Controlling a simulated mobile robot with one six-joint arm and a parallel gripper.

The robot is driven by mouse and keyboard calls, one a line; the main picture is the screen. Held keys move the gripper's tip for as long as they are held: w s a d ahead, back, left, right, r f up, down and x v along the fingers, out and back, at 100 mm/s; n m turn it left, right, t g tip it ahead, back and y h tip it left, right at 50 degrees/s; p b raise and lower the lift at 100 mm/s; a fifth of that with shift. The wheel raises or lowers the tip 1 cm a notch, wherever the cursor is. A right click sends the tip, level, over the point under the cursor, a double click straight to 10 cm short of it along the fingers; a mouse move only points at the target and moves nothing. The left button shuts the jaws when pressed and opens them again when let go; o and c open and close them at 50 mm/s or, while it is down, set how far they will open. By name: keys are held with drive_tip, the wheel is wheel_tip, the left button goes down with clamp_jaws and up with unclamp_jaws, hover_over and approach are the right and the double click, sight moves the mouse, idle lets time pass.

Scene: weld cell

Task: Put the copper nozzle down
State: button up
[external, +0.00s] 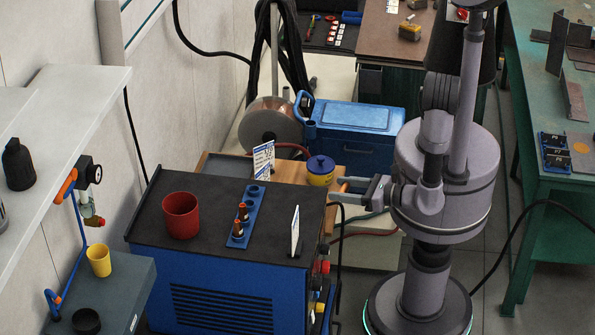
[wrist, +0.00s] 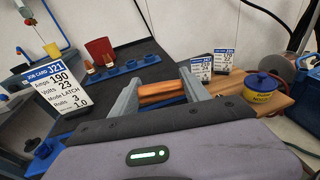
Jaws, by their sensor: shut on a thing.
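My gripper (external: 340,191) is at the right edge of the dark-topped blue cabinet (external: 150,225). In the wrist view my gripper (wrist: 158,93) is shut on the copper nozzle (wrist: 162,91), which lies crosswise between the two grey fingers.
A red cup (external: 181,215) stands left of the rack. A white job card (external: 295,231) stands upright near the cabinet's right edge. More cards (external: 263,159) and a blue-and-yellow pot (external: 320,172) stand behind. The dark top between rack and cup is clear.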

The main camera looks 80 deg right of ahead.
drive_tip(key=b, duration=0.3)
hover_over(303, 223)
drive_tip(key=shift+s+d+f, duration=0.1)
drive_tip(key=shift+s+f, duration=0.1)
drive_tip(key=shift+f, duration=0.5)
drive_tip(key=f, duration=0.2)
drive_tip(key=f+b, duration=0.1)
drive_tip(key=shift+w+a+f, duration=0.1)
drive_tip(key=shift+w+a, duration=0.15)
drive_tip(key=shift+d, duration=0.1)
drive_tip(key=shift+f, duration=0.1)
drive_tip(key=o, duration=1.5)
